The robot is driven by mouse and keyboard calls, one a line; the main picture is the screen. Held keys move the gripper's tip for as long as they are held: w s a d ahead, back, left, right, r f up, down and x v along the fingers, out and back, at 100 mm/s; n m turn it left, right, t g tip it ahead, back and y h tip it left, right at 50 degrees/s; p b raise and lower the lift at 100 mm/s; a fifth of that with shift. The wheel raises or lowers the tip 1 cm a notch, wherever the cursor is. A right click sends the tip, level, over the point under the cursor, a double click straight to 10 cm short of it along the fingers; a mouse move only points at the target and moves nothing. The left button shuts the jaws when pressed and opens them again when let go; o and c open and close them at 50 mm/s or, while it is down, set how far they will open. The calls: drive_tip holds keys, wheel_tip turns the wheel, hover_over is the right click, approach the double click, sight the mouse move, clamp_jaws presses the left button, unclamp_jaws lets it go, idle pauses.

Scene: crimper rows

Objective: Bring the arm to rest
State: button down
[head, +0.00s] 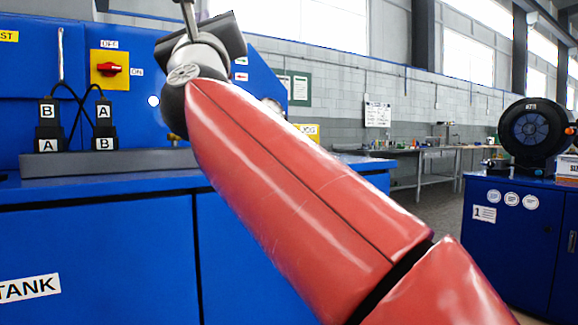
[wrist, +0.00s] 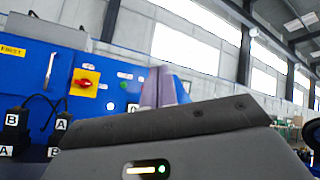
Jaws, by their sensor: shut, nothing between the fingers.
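My gripper (wrist: 166,76) shows in the wrist view, its fingers together above the dark gripper body, with nothing seen between them. In the head view my red arm reaches up from the lower right to a dark wrist at the upper left. The fingers cannot be made out clearly there. The wrist is raised in front of the blue machine (head: 95,240), to the right of its red rotary switch (head: 110,69). My gripper does not appear to touch anything.
Black plugs marked A and B (head: 104,125) stand on a grey strip (head: 120,162) on the machine's ledge. A blue cabinet (head: 515,235) at the right carries a black reel (head: 534,128). A workbench (head: 425,150) stands farther back. Open floor lies between.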

drive_tip(key=d+f+n+g, duration=0.3)
drive_tip(key=d+f+n, duration=0.1)
drive_tip(key=f+n, duration=0.4)
drive_tip(key=d+f+n+g, duration=0.4)
drive_tip(key=f+n, duration=0.1)
drive_tip(key=f, duration=0.6)
drive_tip(key=d+f+n+g, duration=0.3)
drive_tip(key=d+f+n, duration=0.1)
drive_tip(key=f+n, duration=0.4)
drive_tip(key=s+d+f+n+g+h, duration=0.2)
drive_tip(key=s+d+f, duration=0.3)
drive_tip(key=f, duration=0.6)
drive_tip(key=s+d+f+n+g+h, duration=0.2)
drive_tip(key=s+d+f+g, duration=0.2)
drive_tip(key=f, duration=0.7)
drive_tip(key=s+d+f+n+g+h, duration=0.2)
drive_tip(key=s+d+f, duration=0.5)
drive_tip(key=f, duration=0.5)
drive_tip(key=shift+s+d+n+g+h, duration=0.2)
drive_tip(key=shift+s+n+g+h, duration=0.3)
drive_tip(key=shift+s+g, duration=0.55)
drive_tip(key=shift+s+a, duration=0.1)
